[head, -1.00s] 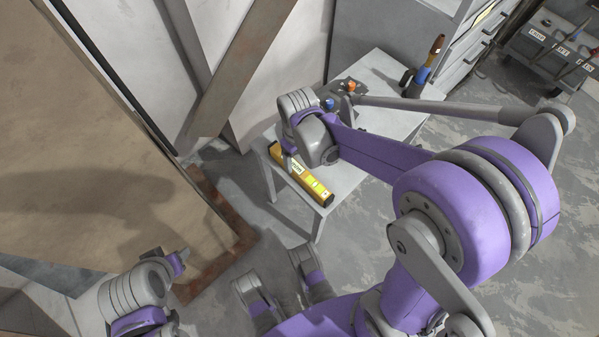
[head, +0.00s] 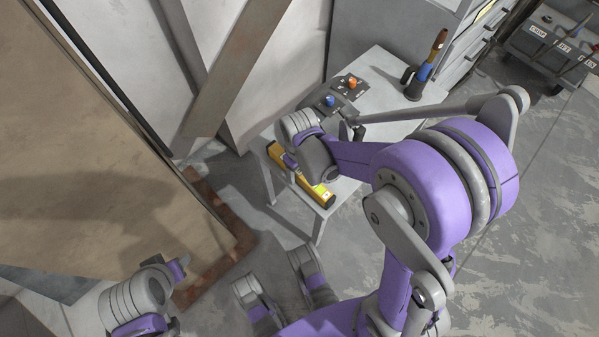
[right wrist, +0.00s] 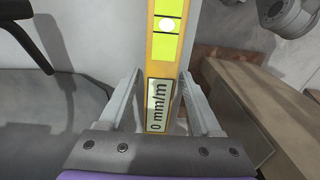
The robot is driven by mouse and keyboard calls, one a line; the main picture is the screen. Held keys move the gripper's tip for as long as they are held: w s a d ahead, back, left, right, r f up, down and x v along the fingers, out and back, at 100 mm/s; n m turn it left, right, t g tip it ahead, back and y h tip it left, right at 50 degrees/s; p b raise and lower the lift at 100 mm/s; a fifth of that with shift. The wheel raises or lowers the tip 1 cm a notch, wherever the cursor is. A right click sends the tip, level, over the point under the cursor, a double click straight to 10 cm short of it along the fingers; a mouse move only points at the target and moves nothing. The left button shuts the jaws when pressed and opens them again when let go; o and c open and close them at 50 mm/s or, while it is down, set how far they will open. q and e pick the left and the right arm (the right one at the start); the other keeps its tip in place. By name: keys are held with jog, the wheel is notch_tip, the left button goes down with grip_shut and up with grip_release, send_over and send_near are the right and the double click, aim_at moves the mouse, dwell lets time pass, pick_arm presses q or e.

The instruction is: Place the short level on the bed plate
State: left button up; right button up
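The short level is a yellow bar with a bright vial window (head: 322,191). It lies along the near left edge of the small grey table in the head view. My right gripper (head: 292,163) is over the level, its fingers partly hidden by my wrist. In the right wrist view, the level (right wrist: 166,45) runs between the two spread fingers (right wrist: 165,105), with gaps visible beside it. A large tan plate (head: 80,130), possibly the bed plate, fills the left of the head view. My left gripper (head: 178,268) is near its lower edge; its opening is unclear.
The grey table (head: 385,70) also carries a control panel with blue and orange knobs (head: 342,92) and a dark holder with a wooden-handled tool (head: 428,66). A rusty brown frame (head: 225,215) edges the tan plate. A grey cart (head: 550,45) stands far right.

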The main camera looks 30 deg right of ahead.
grip_shut()
jog(key=shift+r, duration=0.1)
notch_tip(320, 180, up, 10)
jog(key=p, duration=0.3)
dwell(0.3)
